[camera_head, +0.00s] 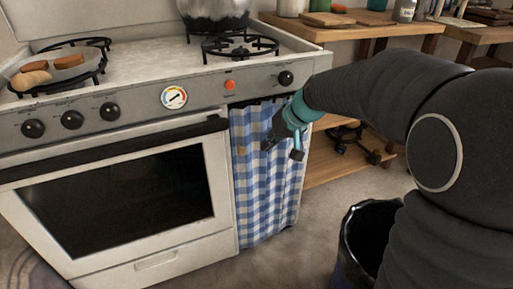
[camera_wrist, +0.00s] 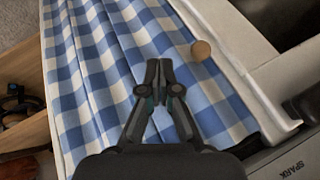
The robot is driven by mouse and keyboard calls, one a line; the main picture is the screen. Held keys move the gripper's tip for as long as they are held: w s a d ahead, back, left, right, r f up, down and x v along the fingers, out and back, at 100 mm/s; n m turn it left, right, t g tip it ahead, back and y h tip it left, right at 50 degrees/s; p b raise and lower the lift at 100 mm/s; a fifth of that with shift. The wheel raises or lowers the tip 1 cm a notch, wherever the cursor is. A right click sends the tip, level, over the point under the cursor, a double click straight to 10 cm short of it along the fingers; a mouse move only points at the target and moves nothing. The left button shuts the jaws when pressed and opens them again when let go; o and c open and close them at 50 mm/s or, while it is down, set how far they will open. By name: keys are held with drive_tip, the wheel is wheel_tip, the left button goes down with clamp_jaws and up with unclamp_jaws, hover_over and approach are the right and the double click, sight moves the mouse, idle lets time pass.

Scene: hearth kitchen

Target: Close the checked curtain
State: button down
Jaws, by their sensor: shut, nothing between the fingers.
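The blue-and-white checked curtain (camera_head: 262,195) hangs below the stove top, just right of the oven door. It is spread across the width of that bay, with soft folds. In the wrist view the curtain (camera_wrist: 100,75) fills the middle, its folds running lengthwise. A round wooden knob (camera_wrist: 201,50) shows near its oven-side edge; it also shows in the head view (camera_head: 241,149). My gripper (camera_wrist: 158,68) is shut and empty in front of the curtain, beside the knob and apart from it. In the head view my gripper (camera_head: 272,143) overlaps the curtain's upper part; contact cannot be told.
The white stove's oven door (camera_head: 125,195) is shut. A pan with food (camera_head: 62,68) and a dark pot (camera_head: 213,15) stand on the hob. A wooden shelf unit (camera_head: 330,165) is right of the curtain. A black bin (camera_head: 365,235) stands on the floor beside my arm.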

drive_tip(key=v, duration=1)
drive_tip(key=s+d+f+m+h+p, duration=0.1)
drive_tip(key=s+d+f+h, duration=0.15)
drive_tip(key=s, duration=0.25)
drive_tip(key=s+d+f+m+h, duration=0.1)
drive_tip(key=s+d+f+m, duration=0.1)
drive_tip(key=s+f, duration=0.15)
drive_tip(key=s+d+r+t+h+p, duration=0.1)
drive_tip(key=s+d, duration=0.1)
drive_tip(key=s, duration=0.6)
drive_tip(key=s+d+r+t+h+p, duration=0.1)
drive_tip(key=s+d, duration=0.2)
drive_tip(key=s, duration=0.5)
drive_tip(key=shift+s+r, duration=0.35)
drive_tip(key=shift+d, duration=0.1)
